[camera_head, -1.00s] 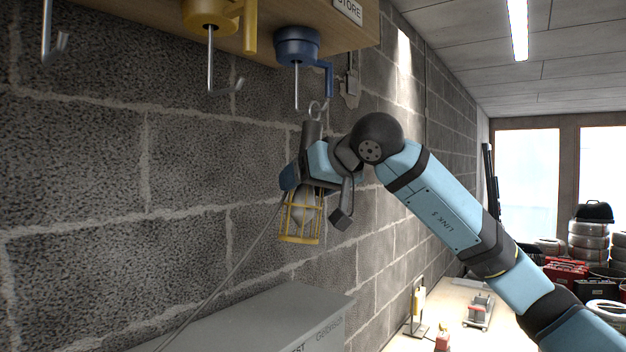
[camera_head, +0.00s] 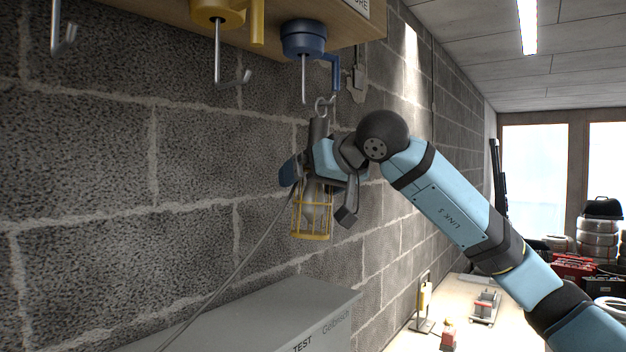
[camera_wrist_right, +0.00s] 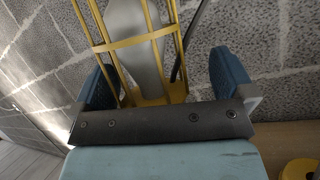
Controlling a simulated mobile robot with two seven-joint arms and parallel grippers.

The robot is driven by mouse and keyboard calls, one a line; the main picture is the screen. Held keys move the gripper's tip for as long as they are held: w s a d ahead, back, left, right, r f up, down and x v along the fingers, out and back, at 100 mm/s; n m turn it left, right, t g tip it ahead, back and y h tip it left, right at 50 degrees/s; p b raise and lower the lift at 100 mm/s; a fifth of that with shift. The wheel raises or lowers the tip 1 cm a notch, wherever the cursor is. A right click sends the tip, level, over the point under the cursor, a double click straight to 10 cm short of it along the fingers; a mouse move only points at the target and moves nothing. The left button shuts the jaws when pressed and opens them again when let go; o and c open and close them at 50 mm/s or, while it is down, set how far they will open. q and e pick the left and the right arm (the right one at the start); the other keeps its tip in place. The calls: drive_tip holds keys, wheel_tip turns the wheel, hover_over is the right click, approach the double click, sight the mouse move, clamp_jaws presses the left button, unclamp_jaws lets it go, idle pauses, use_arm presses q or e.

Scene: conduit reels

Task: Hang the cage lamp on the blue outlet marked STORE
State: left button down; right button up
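The cage lamp (camera_head: 312,215) hangs close to upright, with a grey handle, a yellow wire cage and a metal ring (camera_head: 324,107) on top. The ring is at the hook below the blue outlet (camera_head: 303,40), and the lamp appears to hang there; the hook's tip is hard to make out. My right gripper (camera_head: 318,175) is around the lamp with its fingers spread. In the right wrist view, the yellow cage (camera_wrist_right: 160,97) lies between the parted fingers (camera_wrist_right: 163,78), with a gap at the right finger. The handle is hidden there. My left gripper is not in view.
A yellow outlet (camera_head: 217,12) with a hook is left of the blue one under the wooden shelf (camera_head: 280,15). The sign by the blue outlet is cut off. A grey box (camera_head: 250,315) stands below, and a cable runs down from the lamp. A block wall is close behind.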

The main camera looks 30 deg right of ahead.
drive_tip(key=b+v, duration=0.3)
drive_tip(key=v, duration=1.1)
drive_tip(key=shift+a+f, duration=0.1)
